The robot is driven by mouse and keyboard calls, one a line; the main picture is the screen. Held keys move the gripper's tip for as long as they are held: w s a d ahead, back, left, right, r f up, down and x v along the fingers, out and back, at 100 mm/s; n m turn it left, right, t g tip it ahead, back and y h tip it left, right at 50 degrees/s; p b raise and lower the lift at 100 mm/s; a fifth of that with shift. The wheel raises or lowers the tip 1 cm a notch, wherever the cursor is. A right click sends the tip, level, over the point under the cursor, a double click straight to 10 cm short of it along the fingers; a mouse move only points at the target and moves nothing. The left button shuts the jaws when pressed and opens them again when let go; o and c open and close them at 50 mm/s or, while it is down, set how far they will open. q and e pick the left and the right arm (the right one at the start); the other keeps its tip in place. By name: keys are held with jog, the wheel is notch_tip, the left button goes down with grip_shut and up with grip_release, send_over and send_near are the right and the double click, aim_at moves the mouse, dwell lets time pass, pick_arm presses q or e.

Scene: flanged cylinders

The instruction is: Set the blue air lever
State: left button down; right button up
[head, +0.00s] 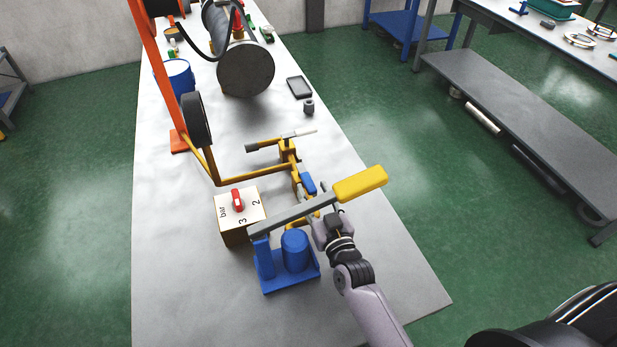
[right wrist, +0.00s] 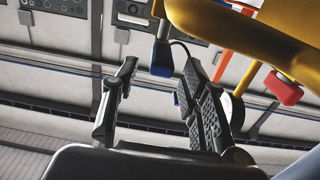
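The blue air lever (head: 308,183) is a short blue handle on the yellow pipe fitting in the middle of the table. My right gripper (head: 326,203) is close to it, just on the near right side, partly hidden by the grey bar of the yellow-handled lever. In the right wrist view, my right gripper (right wrist: 158,108) has its two fingers spread apart with nothing clamped between them. A blue-tipped handle (right wrist: 161,58), apparently the air lever, hangs beyond and between the fingers, closer to the right finger. Contact cannot be told. My left gripper is not in view.
A grey bar with a yellow handle (head: 361,184) crosses just above my right gripper, from a blue pump base (head: 288,277). A box with a red knob (head: 237,200) stands left. An orange-yellow frame (head: 245,174) stands behind. The table's right front is clear.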

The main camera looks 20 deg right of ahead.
aim_at(304, 172)
jog(key=shift+w+a, duration=0.1)
jog(key=shift+w, duration=2.15)
grip_shut()
